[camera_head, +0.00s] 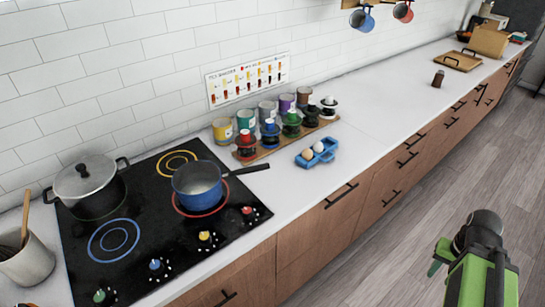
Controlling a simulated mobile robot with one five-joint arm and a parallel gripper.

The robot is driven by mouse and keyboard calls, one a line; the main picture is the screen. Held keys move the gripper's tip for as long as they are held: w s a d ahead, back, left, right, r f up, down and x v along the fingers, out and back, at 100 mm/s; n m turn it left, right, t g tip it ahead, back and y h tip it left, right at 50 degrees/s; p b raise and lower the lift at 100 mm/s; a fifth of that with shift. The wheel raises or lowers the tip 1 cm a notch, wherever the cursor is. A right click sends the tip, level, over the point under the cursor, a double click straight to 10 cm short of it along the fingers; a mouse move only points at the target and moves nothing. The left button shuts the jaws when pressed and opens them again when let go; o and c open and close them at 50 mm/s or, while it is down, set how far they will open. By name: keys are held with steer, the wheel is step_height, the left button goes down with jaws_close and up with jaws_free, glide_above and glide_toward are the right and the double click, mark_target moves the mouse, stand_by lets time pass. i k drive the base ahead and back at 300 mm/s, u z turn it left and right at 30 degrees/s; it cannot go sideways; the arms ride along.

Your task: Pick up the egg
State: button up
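Two small eggs sit in a blue egg holder (318,155) on the white counter, right of the stove. One egg (307,153) is pale and stands at the left; the other egg (318,147) is browner and stands beside it. My arm's green and black end (468,255) shows at the lower right, over the floor and well apart from the eggs. Its fingertips are not clear enough to tell whether my gripper is open or shut.
A blue pan (197,184) sits on the black stove (120,235), its handle reaching toward the egg holder. A wooden rack (268,149) of bottles stands behind the holder. The counter (375,110) right of it is clear.

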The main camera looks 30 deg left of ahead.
mark_target(308, 154)
steer(key=u, duration=1.15)
steer(key=k, duration=0.85)
steer(key=z, duration=0.1)
steer(key=i, duration=0.85)
steer(key=u, duration=0.15)
